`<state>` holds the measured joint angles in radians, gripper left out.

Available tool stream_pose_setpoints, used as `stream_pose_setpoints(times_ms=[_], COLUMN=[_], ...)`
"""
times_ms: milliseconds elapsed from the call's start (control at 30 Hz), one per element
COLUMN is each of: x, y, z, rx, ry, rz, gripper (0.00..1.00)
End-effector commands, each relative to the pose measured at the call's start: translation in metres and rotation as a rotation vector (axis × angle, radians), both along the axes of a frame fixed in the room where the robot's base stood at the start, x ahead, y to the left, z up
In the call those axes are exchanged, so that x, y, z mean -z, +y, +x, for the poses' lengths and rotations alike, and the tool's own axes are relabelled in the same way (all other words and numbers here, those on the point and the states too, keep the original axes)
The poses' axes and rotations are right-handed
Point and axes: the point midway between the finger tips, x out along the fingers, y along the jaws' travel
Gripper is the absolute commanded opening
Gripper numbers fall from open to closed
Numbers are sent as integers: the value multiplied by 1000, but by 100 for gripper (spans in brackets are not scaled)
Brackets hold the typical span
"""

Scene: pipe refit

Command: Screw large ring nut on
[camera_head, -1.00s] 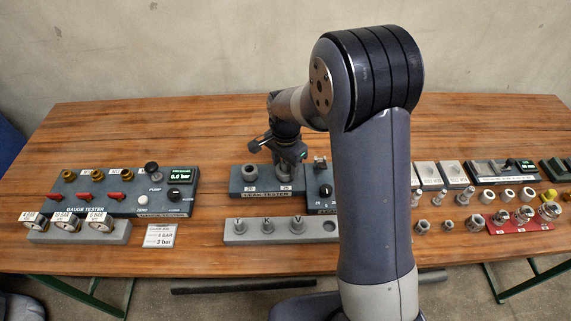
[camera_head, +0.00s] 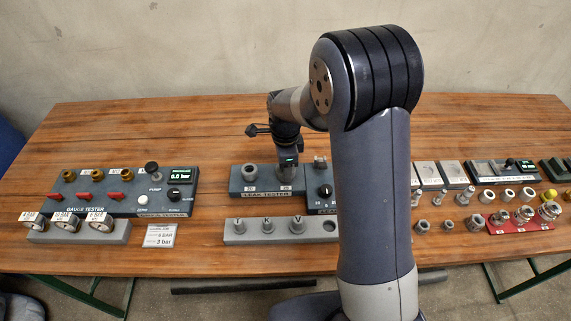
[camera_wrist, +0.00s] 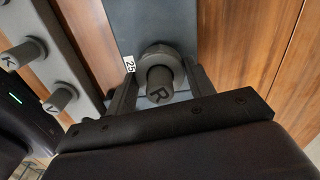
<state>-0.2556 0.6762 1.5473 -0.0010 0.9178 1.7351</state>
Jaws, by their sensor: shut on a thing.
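My gripper (camera_wrist: 161,72) points down at the port labelled 25 on the leak tester (camera_head: 240,187). In the wrist view its two fingers stand on either side of a wide grey ring (camera_wrist: 154,50) and are shut on it. A narrower grey post marked R (camera_wrist: 159,88) rises from the ring's middle towards the camera, with gaps between it and the fingers. I cannot tell whether the ring is a separate nut or one piece with the post. The seat under the ring is hidden.
A grey rack (camera_head: 265,238) in front holds posts T, K and V beside an empty hole. The port labelled 20 (camera_head: 250,173) is left of the gripper. The gauge tester (camera_head: 80,207) stands further left. Fittings and a red tray (camera_head: 520,229) are at the right.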

Motion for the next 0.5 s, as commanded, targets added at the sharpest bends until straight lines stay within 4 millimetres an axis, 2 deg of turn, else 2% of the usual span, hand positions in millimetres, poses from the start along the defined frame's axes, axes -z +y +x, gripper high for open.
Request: stream_pose_setpoints(times_ms=[133, 367, 400, 500], x=[0, 0, 0, 0], y=[0, 0, 0, 0], z=[0, 0, 0, 0], rx=[113, 135, 135, 133], ry=[0, 1, 1, 1], rz=[2, 3, 3, 3], gripper=[0, 0, 51, 60])
